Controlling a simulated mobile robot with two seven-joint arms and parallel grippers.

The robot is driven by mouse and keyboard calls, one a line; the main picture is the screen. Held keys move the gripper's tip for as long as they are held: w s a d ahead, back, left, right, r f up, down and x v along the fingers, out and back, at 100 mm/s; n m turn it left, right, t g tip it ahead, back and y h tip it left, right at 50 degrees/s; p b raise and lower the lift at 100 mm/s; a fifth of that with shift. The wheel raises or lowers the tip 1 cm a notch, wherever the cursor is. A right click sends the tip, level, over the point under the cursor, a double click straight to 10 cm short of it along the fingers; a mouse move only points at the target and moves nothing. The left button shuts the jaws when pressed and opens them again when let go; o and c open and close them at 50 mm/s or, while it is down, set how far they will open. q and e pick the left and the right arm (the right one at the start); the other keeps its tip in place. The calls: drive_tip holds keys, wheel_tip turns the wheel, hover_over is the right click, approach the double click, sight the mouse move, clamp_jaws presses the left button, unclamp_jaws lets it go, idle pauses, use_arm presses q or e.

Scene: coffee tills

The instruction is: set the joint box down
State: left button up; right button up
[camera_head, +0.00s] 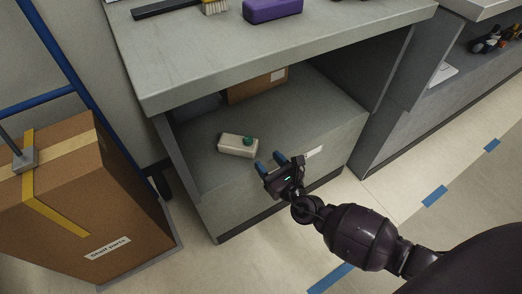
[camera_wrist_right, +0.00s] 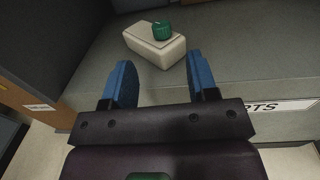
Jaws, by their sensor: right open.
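The joint box, a cream-white block with a green knob on top, (camera_head: 238,146) rests on the grey shelf (camera_head: 300,110) inside the counter, near its front edge. It also shows in the right wrist view (camera_wrist_right: 155,47), just beyond the fingertips. My right gripper (camera_head: 271,162) has blue fingers that are open and empty. It is in front of the shelf edge, to the right of the box and apart from it. In the right wrist view the fingers (camera_wrist_right: 160,75) are spread, with nothing between them. My left gripper is not in view.
A brown cardboard box (camera_head: 255,86) stands at the back of the shelf. The countertop (camera_head: 200,50) overhangs the shelf and holds a purple case (camera_head: 272,10) and a brush (camera_head: 214,6). A large carton labelled "Shelf parts" (camera_head: 90,200) stands at left. The shelf right of the box is clear.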

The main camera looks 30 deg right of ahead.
drive_tip(key=shift+s+d, duration=0.1)
drive_tip(key=shift+s, duration=0.9)
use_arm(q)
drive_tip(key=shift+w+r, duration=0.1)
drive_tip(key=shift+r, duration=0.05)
use_arm(e)
drive_tip(key=s+d+r+m+g+h+p, duration=0.2)
drive_tip(key=s+r+m+p, duration=0.45)
drive_tip(key=m, duration=0.25)
drive_tip(key=s+d+r+m+g+h+p, duration=0.25)
drive_tip(key=s+r+m+p, duration=0.25)
drive_tip(key=s+m, duration=0.35)
use_arm(q)
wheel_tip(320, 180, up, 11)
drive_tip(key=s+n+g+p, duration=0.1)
drive_tip(key=p, duration=0.9)
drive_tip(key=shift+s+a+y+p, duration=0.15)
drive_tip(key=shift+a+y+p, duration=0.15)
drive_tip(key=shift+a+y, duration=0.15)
use_arm(e)
drive_tip(key=s+r+m+g+y, duration=0.1)
drive_tip(key=s+r+m, duration=0.3)
drive_tip(key=s+m, duration=0.5)
drive_tip(key=s+a+r+m+g+y, duration=0.1)
drive_tip(key=s+r+m+y, duration=0.1)
drive_tip(key=s+r+m, duration=0.3)
drive_tip(key=s+m, duration=0.4)
drive_tip(key=s, duration=0.1)
drive_tip(key=shift+a+r, duration=0.25)
drive_tip(key=shift+a, duration=0.05)
